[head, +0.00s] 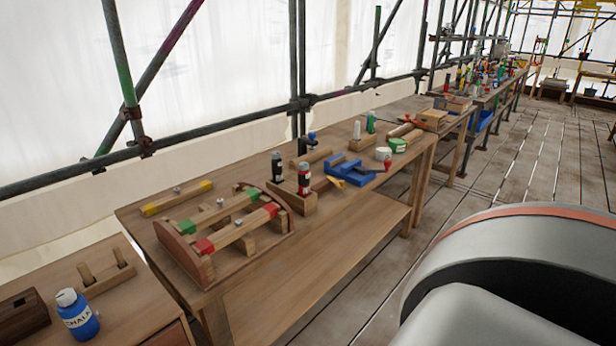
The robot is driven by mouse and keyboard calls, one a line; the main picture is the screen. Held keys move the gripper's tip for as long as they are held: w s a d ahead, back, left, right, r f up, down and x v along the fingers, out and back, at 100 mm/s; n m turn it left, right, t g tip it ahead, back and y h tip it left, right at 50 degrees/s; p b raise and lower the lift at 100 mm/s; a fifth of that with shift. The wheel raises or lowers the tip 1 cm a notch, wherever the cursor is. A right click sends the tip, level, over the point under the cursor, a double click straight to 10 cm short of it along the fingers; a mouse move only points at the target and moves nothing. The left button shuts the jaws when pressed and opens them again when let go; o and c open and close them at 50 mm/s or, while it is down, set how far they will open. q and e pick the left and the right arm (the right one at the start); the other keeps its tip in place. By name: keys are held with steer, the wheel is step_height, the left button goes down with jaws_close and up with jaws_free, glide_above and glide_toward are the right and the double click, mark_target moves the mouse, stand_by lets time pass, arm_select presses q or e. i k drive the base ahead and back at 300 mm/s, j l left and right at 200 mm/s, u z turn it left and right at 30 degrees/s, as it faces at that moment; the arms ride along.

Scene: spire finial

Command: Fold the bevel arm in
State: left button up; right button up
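No bevel with a folding arm can be made out for certain at this size. On the long wooden workbench (340,239), a wooden frame with a rounded end carries a bar with green ends (217,213) and a bar with red ends (238,230). A separate wooden bar with yellow ends (176,198) lies behind them. Neither of my grippers is in view.
A blue chalk bottle (77,315) stands on a nearer table at the lower left. Scaffold poles (300,70) run behind the benches. Plank floor (500,160) is open to the right. A large grey rounded part of me fills the lower right.

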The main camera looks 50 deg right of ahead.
mark_target(340, 184)
steer(key=z, duration=1.75)
